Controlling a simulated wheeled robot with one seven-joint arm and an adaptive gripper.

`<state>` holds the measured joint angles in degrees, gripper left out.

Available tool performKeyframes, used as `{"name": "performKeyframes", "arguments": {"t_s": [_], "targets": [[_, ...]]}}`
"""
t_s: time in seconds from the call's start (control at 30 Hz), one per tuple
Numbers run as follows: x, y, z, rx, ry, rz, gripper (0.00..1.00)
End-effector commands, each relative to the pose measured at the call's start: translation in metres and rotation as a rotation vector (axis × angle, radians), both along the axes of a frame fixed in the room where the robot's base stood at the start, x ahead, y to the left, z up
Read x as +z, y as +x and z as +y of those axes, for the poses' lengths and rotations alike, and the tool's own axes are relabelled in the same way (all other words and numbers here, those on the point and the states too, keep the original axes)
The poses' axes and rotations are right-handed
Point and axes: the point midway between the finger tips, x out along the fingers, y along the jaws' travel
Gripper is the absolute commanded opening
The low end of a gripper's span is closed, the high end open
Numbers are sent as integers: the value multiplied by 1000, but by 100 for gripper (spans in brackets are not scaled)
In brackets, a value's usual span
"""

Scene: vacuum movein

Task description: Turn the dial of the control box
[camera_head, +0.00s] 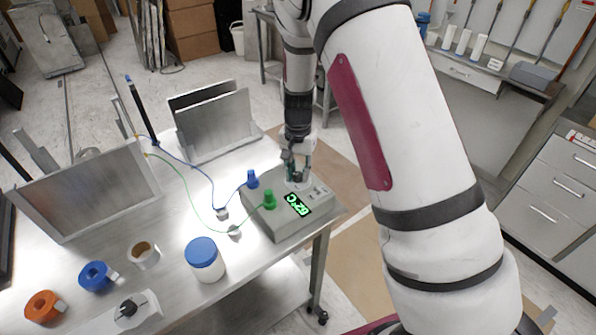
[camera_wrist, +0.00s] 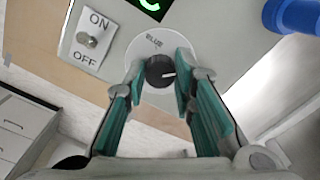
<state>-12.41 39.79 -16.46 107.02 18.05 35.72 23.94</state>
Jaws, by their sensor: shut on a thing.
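The control box (camera_head: 268,218) is a grey box at the right end of the metal table. Its green display (camera_head: 298,205) reads about 62°C. The dial (camera_wrist: 160,71) is a black round knob with a white mark, on a pale round plate in the wrist view. My gripper (camera_wrist: 158,68) points down over the box, its green-padded fingers on either side of the dial and shut on it. In the head view my gripper (camera_head: 297,176) hides the dial. An ON/OFF switch (camera_wrist: 92,39) sits to the left of the dial in the wrist view.
Blue (camera_head: 252,179) and green (camera_head: 269,199) plugs with cables stand on the box close to my gripper. A blue-lidded jar (camera_head: 205,260), tape rolls (camera_head: 95,276) and metal panels (camera_head: 215,125) stand on the table. The box lies near the table's right edge.

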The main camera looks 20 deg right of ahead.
Motion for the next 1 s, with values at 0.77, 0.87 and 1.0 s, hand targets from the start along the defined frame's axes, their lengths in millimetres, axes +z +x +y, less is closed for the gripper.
{"name": "performKeyframes", "arguments": {"t_s": [0.77, 0.87, 1.0], "targets": [[35, 1, 1, 2, 1, -6, 44], [56, 1, 1, 2, 2, -5, 44], [84, 1, 1, 1, 1, -5, 44]]}}
